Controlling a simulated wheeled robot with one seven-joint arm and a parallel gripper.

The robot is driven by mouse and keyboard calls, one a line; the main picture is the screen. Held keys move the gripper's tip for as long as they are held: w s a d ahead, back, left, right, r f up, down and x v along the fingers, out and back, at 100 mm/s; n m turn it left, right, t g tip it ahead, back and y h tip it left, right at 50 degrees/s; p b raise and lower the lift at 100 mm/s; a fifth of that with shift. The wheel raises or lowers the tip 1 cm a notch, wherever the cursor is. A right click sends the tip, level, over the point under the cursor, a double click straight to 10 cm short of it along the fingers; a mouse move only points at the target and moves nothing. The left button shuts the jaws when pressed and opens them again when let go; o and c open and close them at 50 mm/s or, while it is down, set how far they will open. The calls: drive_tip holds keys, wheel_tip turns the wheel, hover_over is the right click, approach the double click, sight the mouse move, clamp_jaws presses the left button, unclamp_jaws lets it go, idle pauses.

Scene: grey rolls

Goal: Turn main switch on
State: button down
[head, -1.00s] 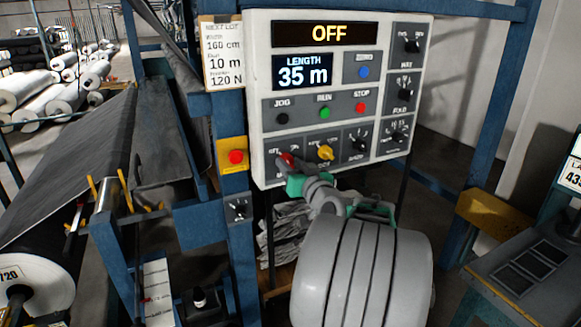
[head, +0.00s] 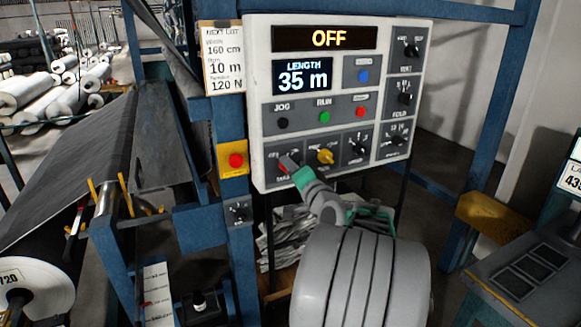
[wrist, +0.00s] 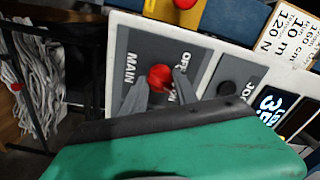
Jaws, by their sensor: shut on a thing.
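The main switch is a red knob (wrist: 160,78) on a grey plate lettered MAIN, OFF and ON in the wrist view. In the head view the red knob (head: 285,161) is at the lower left of the white control panel (head: 257,100). My gripper (wrist: 158,92) is shut on the knob, with a dark finger on each side of it. In the head view my gripper (head: 290,166) reaches the panel from below right and partly covers the switch. The top display (head: 324,38) reads OFF.
A yellow knob (head: 325,156) sits just right of the switch, with black dials beyond it. A red button on a yellow box (head: 234,159) is to the left. A blue post (head: 228,120) stands beside the panel.

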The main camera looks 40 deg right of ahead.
drive_tip(key=m+p, duration=0.2)
drive_tip(key=m, duration=0.3)
drive_tip(key=shift+p, duration=0.3)
drive_tip(key=shift+m, duration=0.3)
drive_tip(key=c, duration=1)
unclamp_jaws()
drive_tip(key=shift+o, duration=0.2)
drive_tip(key=b+v, duration=0.2)
drive_tip(key=v, duration=0.5)
drive_tip(key=shift+s, duration=0.4)
drive_tip(key=shift+a, duration=0.15)
